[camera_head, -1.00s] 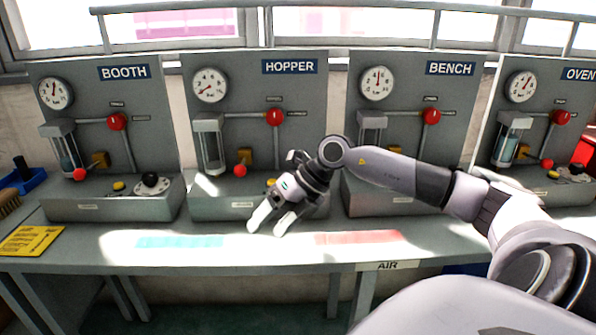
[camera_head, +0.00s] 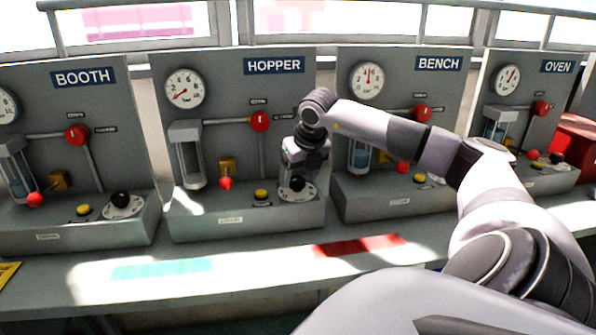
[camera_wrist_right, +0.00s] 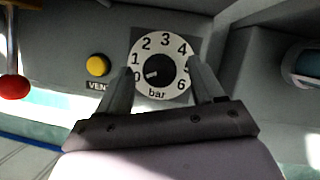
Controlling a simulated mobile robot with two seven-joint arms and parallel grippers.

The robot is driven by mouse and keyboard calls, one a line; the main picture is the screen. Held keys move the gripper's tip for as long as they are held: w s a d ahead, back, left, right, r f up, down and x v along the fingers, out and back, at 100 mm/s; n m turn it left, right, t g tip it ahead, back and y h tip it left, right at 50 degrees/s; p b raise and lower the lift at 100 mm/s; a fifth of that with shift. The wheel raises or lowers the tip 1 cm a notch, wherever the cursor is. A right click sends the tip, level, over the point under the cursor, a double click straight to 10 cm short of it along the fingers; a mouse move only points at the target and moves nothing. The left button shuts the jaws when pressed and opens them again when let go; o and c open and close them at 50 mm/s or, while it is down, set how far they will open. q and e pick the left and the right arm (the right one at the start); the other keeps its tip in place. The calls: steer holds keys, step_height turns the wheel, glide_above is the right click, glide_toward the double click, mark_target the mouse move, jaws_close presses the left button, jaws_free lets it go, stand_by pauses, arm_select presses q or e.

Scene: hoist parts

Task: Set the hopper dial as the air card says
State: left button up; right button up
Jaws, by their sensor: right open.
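The hopper dial shows in the wrist view as a white plate (camera_wrist_right: 141,89) marked 0 to 6 bar, with a round black knob (camera_wrist_right: 160,72) whose white mark points toward 0. The knob (camera_head: 297,183) also shows in the head view, on the right of the HOPPER stand. My right gripper (camera_wrist_right: 160,67) is open, one finger on each side of the knob; I cannot tell whether they touch it. The hopper gauge (camera_head: 184,88) has its needle at lower left, near the low end. A yellow card (camera_head: 8,272) is cut off at the left edge, unreadable. My left gripper is out of view.
Left of the dial are a yellow vent button (camera_wrist_right: 97,66) and a red ball handle (camera_wrist_right: 14,87). A red valve knob (camera_head: 259,122) sits above on the panel. BOOTH (camera_head: 84,77), BENCH (camera_head: 438,63) and OVEN stands are alongside.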

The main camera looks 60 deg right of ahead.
steer(key=shift+w+f, duration=0.15)
steer(key=shift+f, duration=0.1)
steer(key=shift+c, duration=0.3)
steer(key=c, duration=1)
steer(key=shift+m, duration=0.4)
steer(key=shift+r+m+h+p, duration=0.1)
steer(key=shift+m+h+p, duration=0.3)
steer(key=shift+m+p, duration=0.15)
steer(key=shift+w+a+m+g+h+p, duration=0.1)
steer(key=shift+m+g+h+p, duration=0.35)
steer(key=shift+m, duration=1.05)
steer(key=shift+w+m+g+h+p, duration=0.1)
steer(key=shift+m+g+h+p, duration=0.3)
steer(key=shift+m, duration=1.05)
steer(key=shift+g, duration=0.25)
